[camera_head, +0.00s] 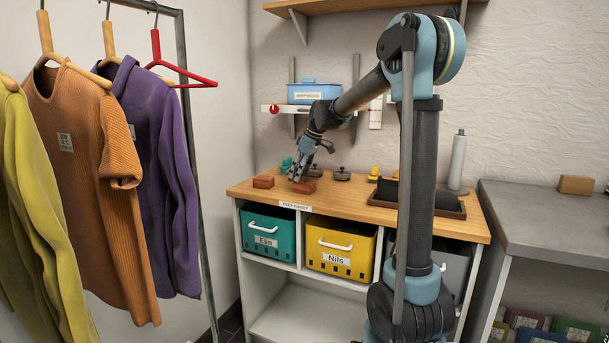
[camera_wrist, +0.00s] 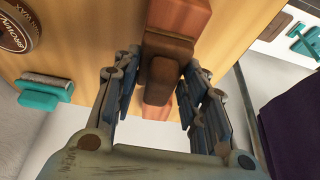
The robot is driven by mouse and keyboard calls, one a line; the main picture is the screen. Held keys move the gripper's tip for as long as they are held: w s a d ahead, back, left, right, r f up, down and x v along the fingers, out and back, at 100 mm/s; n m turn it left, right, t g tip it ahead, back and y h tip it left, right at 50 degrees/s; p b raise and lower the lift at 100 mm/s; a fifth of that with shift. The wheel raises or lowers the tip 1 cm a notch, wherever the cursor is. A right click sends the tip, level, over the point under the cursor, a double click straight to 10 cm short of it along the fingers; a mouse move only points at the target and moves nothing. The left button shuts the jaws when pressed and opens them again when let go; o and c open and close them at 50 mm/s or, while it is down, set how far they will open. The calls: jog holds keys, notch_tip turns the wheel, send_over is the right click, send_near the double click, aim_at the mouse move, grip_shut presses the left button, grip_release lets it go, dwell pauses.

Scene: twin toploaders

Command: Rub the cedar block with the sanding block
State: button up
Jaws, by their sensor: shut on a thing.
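My gripper (camera_head: 297,179) is low over the left part of the wooden bench. In the wrist view, its fingers (camera_wrist: 160,98) are shut on a dark brown block with a rounded grip, which I take to be the sanding block (camera_wrist: 166,48). A reddish block, apparently the cedar block (camera_head: 305,186), lies at the fingertips. It also shows in the wrist view (camera_wrist: 181,14), right against the brown block in the picture. I cannot tell whether they touch. Another reddish block (camera_head: 263,182) lies to the left, near the bench's front edge. The fingers hide most of the sanding block in the head view.
Dark round tins (camera_head: 342,175) and a teal item (camera_head: 286,164) stand near my gripper. A dark tray (camera_head: 455,212) is farther right. Teal (camera_head: 268,222) and yellow (camera_head: 341,235) crates sit under the bench (camera_head: 240,191). Clothes (camera_head: 85,150) hang at left.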

jog(key=shift+w+a, duration=0.15)
jog(key=shift+a, duration=0.25)
jog(key=shift+a+r, duration=0.1)
jog(key=shift+r, duration=3.9)
jog(key=shift+f, duration=0.1)
